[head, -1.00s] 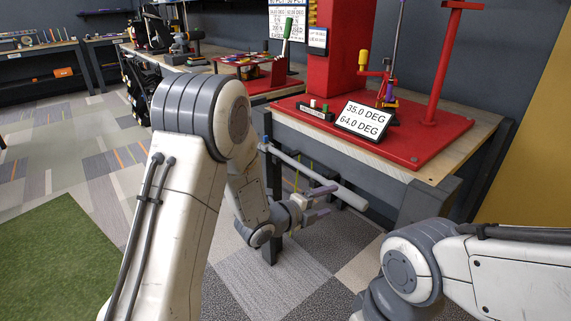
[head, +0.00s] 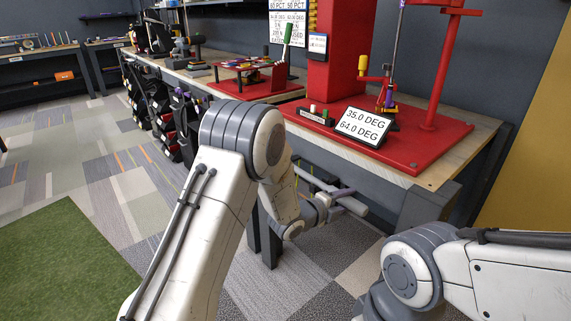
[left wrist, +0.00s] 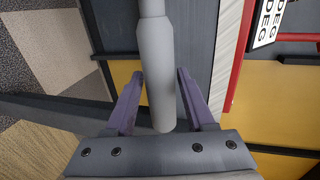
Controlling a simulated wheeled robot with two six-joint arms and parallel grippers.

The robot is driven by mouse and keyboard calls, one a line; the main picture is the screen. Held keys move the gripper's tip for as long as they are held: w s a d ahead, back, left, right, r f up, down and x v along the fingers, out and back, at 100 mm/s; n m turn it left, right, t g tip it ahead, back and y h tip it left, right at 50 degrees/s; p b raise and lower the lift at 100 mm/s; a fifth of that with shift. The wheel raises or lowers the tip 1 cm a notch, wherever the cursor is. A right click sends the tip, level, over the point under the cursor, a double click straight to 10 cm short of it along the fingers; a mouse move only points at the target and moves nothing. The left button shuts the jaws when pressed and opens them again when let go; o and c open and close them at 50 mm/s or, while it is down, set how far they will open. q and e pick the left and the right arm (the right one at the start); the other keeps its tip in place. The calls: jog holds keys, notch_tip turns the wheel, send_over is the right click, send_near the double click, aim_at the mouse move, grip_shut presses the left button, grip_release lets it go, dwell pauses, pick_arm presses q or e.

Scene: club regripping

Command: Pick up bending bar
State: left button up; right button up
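The bending bar (head: 353,207) is a light grey round bar in front of the bench's side, below its top; my left arm hides part of it in the head view. In the left wrist view the bar (left wrist: 157,80) runs from the top edge down to a rounded end between my fingers. My left gripper (head: 342,199) is at the bar's near end. Its purple fingers (left wrist: 160,76) stand apart, one on each side of the bar, with gaps visible. My right gripper is out of view; only my right arm shows.
The wooden bench (head: 466,144) carries a red base plate (head: 405,158), a red column (head: 338,60) and an angle display (head: 362,126). The bench's dark legs and side are close to my left gripper. Open floor (head: 110,190) lies to the left.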

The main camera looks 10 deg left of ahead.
pick_arm(q)
grip_shut()
dwell(1.0)
jog(key=shift+r, duration=0.1)
